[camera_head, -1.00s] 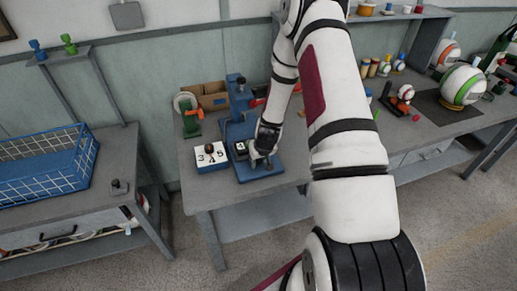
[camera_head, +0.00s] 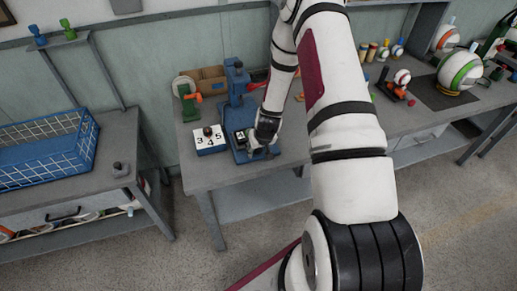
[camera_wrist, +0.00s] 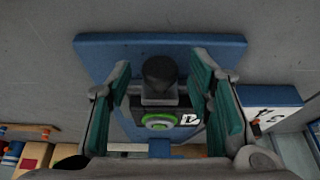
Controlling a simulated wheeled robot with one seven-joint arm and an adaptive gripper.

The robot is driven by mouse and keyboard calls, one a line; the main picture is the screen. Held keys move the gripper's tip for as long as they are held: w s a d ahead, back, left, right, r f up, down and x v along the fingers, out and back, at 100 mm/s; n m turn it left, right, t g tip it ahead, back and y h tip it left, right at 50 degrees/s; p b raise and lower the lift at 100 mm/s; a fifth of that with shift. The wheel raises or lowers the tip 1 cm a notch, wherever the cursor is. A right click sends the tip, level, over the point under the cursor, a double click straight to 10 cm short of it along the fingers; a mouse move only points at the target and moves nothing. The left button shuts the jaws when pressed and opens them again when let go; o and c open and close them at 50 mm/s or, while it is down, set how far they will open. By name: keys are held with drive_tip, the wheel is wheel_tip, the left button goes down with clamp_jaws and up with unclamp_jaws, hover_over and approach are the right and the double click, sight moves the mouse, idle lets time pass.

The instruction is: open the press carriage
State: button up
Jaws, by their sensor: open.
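The blue press (camera_head: 237,95) stands near the left end of the workbench, its base under my gripper. In the wrist view the blue base plate (camera_wrist: 205,44) carries the dark press carriage (camera_wrist: 125,112) with a black knob (camera_wrist: 160,70) on a grey block. A green ring and a white label show on the carriage. My gripper (camera_wrist: 160,88) is open, its teal-padded fingers on either side of the knob and carriage. I cannot tell whether the fingers touch it. In the head view my gripper (camera_head: 262,148) hides part of the carriage.
A white numbered block (camera_head: 209,141) with a dark knob sits just left of the press. A green clamp-like tool (camera_head: 188,100) and a cardboard box (camera_head: 210,78) stand behind. A second table with a blue wire basket (camera_head: 45,150) is at left. Bench room lies right of my gripper.

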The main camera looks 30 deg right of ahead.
drive_tip(key=v, duration=1.1)
drive_tip(key=shift+s+r, duration=0.25)
drive_tip(key=shift+r, duration=0.1)
drive_tip(key=s+a+r+n, duration=0.1)
drive_tip(key=a+r, duration=0.2)
drive_tip(key=r, duration=0.4)
drive_tip(key=s+a+r+t, duration=0.1)
drive_tip(key=a+r, duration=0.3)
drive_tip(key=r, duration=0.3)
drive_tip(key=s+a+r+n, duration=0.1)
drive_tip(key=a+r, duration=0.2)
drive_tip(key=r, duration=0.5)
drive_tip(key=s+a+r, duration=0.3)
drive_tip(key=s+r, duration=0.2)
drive_tip(key=s, duration=0.3)
drive_tip(key=s+a+r+n+y+b, duration=0.1)
drive_tip(key=s+a+r, duration=0.3)
drive_tip(key=s, duration=0.5)
drive_tip(key=shift+a+r+b, duration=0.25)
drive_tip(key=shift+r+b, duration=0.05)
drive_tip(key=shift+r, duration=0.65)
drive_tip(key=shift+d, duration=0.1)
